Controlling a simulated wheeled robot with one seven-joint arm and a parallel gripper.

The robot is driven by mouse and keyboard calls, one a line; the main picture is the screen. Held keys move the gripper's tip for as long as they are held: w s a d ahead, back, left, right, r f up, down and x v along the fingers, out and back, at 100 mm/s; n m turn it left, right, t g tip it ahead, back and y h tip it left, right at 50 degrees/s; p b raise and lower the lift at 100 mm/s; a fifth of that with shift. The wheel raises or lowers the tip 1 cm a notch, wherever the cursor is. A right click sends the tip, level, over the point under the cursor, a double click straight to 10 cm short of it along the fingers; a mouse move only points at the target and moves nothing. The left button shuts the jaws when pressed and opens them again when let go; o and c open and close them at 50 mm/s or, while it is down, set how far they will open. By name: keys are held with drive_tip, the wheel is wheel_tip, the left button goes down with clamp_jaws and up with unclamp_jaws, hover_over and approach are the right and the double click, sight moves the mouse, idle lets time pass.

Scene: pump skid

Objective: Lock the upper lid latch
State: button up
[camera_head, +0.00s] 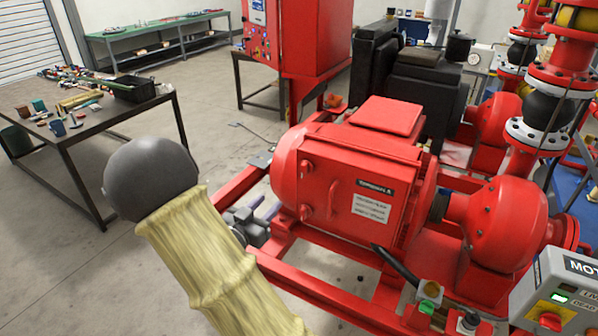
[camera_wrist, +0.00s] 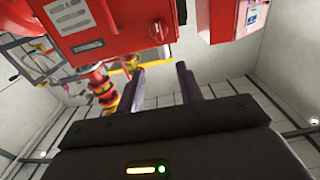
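The red terminal box (camera_head: 370,190) is on the motor in the middle of the head view, its lid closed to the eye. The upper lid latch (camera_head: 310,140) is a small red knob at the lid's top left. A lower latch (camera_head: 304,212) and a red handle (camera_head: 333,198) show below it. My gripper (camera_head: 258,210) is left of the box, partly hidden by my arm. In the wrist view its two fingers (camera_wrist: 162,76) are apart and empty. The box (camera_wrist: 105,25) appears upside down there, with a red latch (camera_wrist: 158,31) beyond the fingertips, not touched.
The red skid frame (camera_head: 310,290) runs below my gripper. A red pump housing (camera_head: 505,222) and a motor control box (camera_head: 560,290) are at the right. A cluttered table (camera_head: 85,115) stands at the left. The floor between is mostly clear.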

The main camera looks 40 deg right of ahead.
sight(302, 169)
drive_tip(key=p+x, duration=0.5)
drive_tip(key=x, duration=1.2)
clamp_jaws()
